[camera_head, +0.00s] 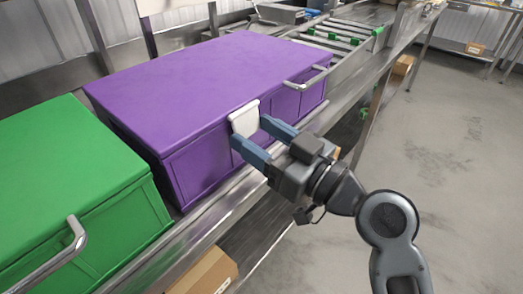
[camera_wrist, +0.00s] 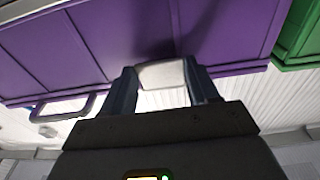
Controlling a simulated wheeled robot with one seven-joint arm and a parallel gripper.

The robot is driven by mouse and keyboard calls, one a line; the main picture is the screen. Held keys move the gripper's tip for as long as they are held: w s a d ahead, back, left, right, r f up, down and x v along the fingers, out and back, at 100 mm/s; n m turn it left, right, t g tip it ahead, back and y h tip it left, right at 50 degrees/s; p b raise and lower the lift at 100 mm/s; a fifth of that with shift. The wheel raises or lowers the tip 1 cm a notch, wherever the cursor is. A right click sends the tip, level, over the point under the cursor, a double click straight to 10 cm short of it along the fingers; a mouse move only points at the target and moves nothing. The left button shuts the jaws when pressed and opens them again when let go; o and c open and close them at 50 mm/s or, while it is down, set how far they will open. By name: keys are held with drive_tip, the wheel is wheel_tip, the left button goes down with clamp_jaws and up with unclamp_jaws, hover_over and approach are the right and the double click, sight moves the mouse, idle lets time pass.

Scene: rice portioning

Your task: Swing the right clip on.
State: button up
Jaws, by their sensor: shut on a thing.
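The white clip (camera_head: 244,117) is on the near long side of the purple box (camera_head: 205,80), with its upper end at the lid's edge. Whether it is latched over the lid cannot be told. My gripper (camera_head: 253,132) has its two blue fingers at the clip, one on each side. In the wrist view the clip (camera_wrist: 162,73) sits between the fingertips of my gripper (camera_wrist: 163,82), against the purple box wall (camera_wrist: 120,38). My gripper is shut on the clip. The fingers hide the clip's lower part in the head view.
A metal handle (camera_head: 306,78) sticks out of the purple box to the right of the clip. A green box (camera_head: 70,185) with its own handle (camera_head: 60,255) stands at left. Both boxes are on a metal-railed conveyor (camera_head: 355,88).

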drive_tip(key=shift+w+a+f+t+y+b, duration=0.15)
drive_tip(key=shift+f+t+y+b, duration=0.3)
drive_tip(key=shift+b, duration=2.05)
drive_tip(key=shift+r, duration=0.25)
drive_tip(key=o, duration=1.1)
drive_tip(key=shift+c, duration=0.2)
